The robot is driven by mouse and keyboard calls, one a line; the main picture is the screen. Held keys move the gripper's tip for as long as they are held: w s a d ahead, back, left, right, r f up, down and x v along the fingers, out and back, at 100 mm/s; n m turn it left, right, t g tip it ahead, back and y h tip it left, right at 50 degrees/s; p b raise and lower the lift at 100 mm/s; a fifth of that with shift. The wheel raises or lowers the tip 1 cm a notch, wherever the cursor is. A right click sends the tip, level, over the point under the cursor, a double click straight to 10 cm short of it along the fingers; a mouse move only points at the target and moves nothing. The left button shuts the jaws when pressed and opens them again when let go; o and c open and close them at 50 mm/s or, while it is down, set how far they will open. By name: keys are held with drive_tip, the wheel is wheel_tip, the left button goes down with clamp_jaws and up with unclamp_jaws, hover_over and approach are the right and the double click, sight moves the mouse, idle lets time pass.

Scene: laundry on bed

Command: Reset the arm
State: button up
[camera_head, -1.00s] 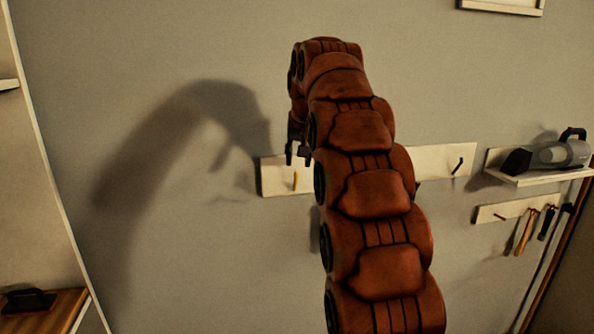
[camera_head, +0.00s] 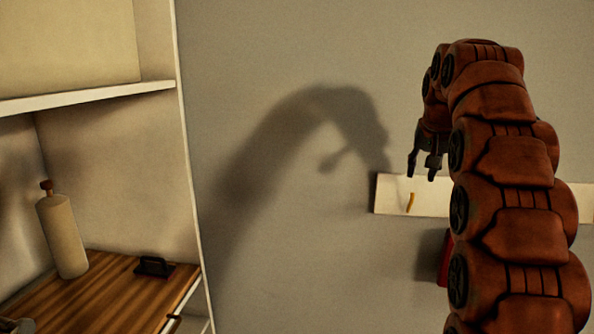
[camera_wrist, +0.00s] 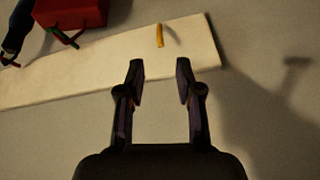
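My gripper (camera_head: 426,165) hangs from the end of my raised, arched orange arm at the right of the head view. Its two fingers point down in front of the grey wall. In the wrist view my gripper (camera_wrist: 161,75) has its fingers spread apart with nothing between them. A pale wall rack (camera_head: 392,195) with a yellow peg (camera_head: 410,203) is beside and below the fingers in the head view. The rack (camera_wrist: 90,75) and yellow peg (camera_wrist: 160,36) lie beyond the fingertips in the wrist view. My arm hides part of the rack.
A red object (camera_head: 444,262) hangs under the rack, partly behind my arm; it shows at the wrist view's top left (camera_wrist: 70,13). A shelf unit (camera_head: 190,180) stands at left, with a bottle (camera_head: 63,235) and a dark-handled item (camera_head: 153,267) on its wooden surface.

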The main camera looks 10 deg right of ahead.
drive_tip(key=s+a+f+n+g, duration=0.1)
drive_tip(key=s+a+f+g, duration=0.1)
drive_tip(key=s+a+f, duration=0.5)
drive_tip(key=s+a+f+n+g, duration=0.1)
drive_tip(key=s+a+f, duration=0.4)
drive_tip(key=s, duration=0.6)
drive_tip(key=s+a+f+n+g+y, duration=0.1)
drive_tip(key=s+a+f+n+g, duration=0.1)
drive_tip(key=s+a+f, duration=0.3)
drive_tip(key=s+a+f+n+g, duration=0.2)
drive_tip(key=s+a+f, duration=0.3)
drive_tip(key=s+f, duration=0.6)
drive_tip(key=s, duration=0.7)
drive_tip(key=shift+y, duration=0.3)
drive_tip(key=shift+a, duration=0.2)
